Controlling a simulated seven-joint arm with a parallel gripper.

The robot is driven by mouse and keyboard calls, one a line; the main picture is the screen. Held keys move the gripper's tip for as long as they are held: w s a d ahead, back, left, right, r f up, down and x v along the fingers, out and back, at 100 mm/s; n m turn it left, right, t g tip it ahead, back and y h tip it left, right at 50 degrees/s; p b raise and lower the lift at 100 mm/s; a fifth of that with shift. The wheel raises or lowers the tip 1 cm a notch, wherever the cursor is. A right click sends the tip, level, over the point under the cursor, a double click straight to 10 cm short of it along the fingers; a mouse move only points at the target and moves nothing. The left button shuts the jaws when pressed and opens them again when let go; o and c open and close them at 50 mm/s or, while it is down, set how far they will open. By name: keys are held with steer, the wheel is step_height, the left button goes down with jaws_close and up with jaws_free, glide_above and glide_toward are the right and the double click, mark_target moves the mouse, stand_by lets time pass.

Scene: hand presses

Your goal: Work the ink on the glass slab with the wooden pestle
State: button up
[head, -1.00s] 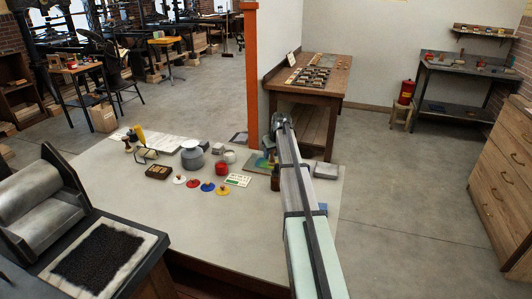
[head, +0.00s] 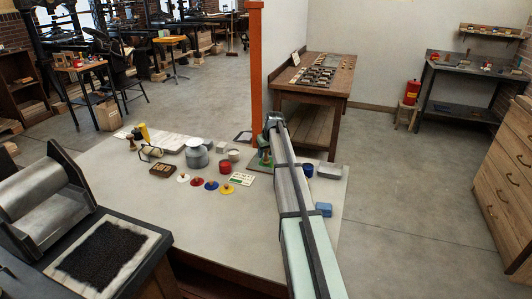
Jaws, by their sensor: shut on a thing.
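The glass slab (head: 252,168) lies on the grey table beyond the middle, with green ink on it. It is partly covered by my arm and gripper. My gripper (head: 265,151) is at the far end of my arm, low over the right part of the slab. It is shut on the wooden pestle (head: 265,160), a small dark brown shape that is mostly hidden. I cannot tell whether the pestle touches the slab.
Right of my arm are a blue pot (head: 307,171), a grey block (head: 328,170) and a blue block (head: 323,209). The table's front is clear.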

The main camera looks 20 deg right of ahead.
steer(key=shift+s+d, duration=1.6)
steer(key=shift+s, duration=0.15)
steer(key=shift+w+d, duration=0.55)
steer(key=shift+w, duration=0.1)
steer(key=shift+w+a, duration=0.25)
steer(key=shift+a, duration=0.25)
steer(key=shift+w+a, duration=1.55)
steer(key=shift+w, duration=0.05)
steer(key=shift+w+a, duration=0.2)
steer(key=shift+w, duration=0.05)
steer(key=shift+w+d, duration=0.3)
steer(key=shift+d, duration=0.1)
steer(key=shift+s+d, duration=2.1)
steer(key=shift+s, duration=0.05)
step_height(320, 180, up, 8)
